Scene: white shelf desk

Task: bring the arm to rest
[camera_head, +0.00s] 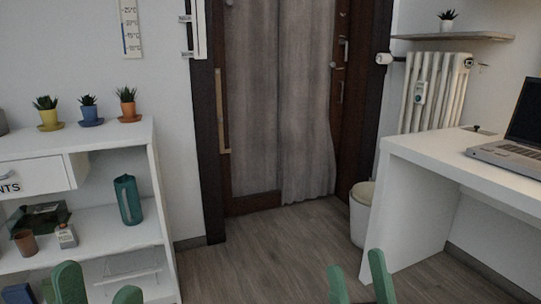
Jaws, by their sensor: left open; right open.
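My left gripper (97,290) shows at the bottom left as two green fingertips with a gap between them. It is open, and I see nothing between the fingers. My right gripper (359,284) shows at the bottom, right of the middle, as two green fingertips standing apart. It is open, with only floor visible between the fingers. The rest of both arms is below the picture's edge. The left fingertips appear in front of the white shelf's lower part. I cannot tell how far apart they are from it.
A white shelf (158,203) at the left holds three potted plants, a teal jug (128,200) and small items. A white desk (408,205) with a laptop (508,152) stands at the right. A bin (361,214) is beside it. The wooden floor (270,245) between is clear.

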